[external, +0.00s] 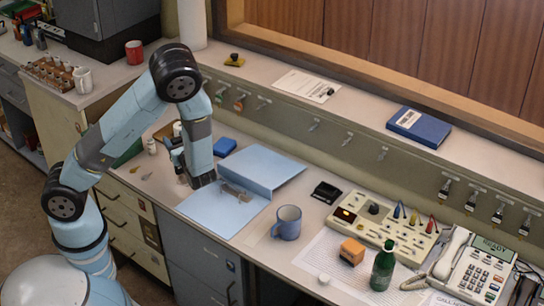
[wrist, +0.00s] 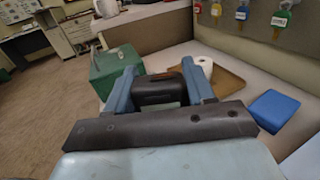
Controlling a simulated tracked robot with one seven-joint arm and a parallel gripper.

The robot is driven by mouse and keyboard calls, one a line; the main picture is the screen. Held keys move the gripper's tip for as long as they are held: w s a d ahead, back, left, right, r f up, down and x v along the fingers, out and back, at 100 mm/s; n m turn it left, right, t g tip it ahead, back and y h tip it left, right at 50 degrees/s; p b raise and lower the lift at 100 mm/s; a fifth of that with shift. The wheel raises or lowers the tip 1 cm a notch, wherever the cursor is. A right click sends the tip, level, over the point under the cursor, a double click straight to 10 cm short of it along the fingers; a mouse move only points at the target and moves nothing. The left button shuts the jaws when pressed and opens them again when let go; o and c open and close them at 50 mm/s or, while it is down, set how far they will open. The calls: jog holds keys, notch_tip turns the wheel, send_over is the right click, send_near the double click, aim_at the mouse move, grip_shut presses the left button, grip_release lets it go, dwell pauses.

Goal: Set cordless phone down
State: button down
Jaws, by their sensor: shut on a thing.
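My gripper (wrist: 160,78) is shut on a dark, blocky thing, which I take to be the cordless phone (wrist: 158,94). It sits between the two blue fingers in the wrist view, and only part of it shows. In the external view my gripper (external: 177,158) is low over the left part of the desk, pointing left, by the edge of an open light-blue folder (external: 222,214). The held thing is mostly hidden there by my arm. I cannot tell whether it touches the desk.
A green box (wrist: 118,70), a brown tray (wrist: 226,84) with a white roll (wrist: 204,66), and a blue box (wrist: 273,109) surround the gripper. A blue mug (external: 287,222), a console (external: 385,225), a green bottle (external: 383,268) and a desk phone (external: 478,272) stand to the right.

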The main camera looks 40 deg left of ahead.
aim_at(178, 170)
jog(key=shift+f, duration=1.85)
jog(key=shift+c, duration=2)
grip_release()
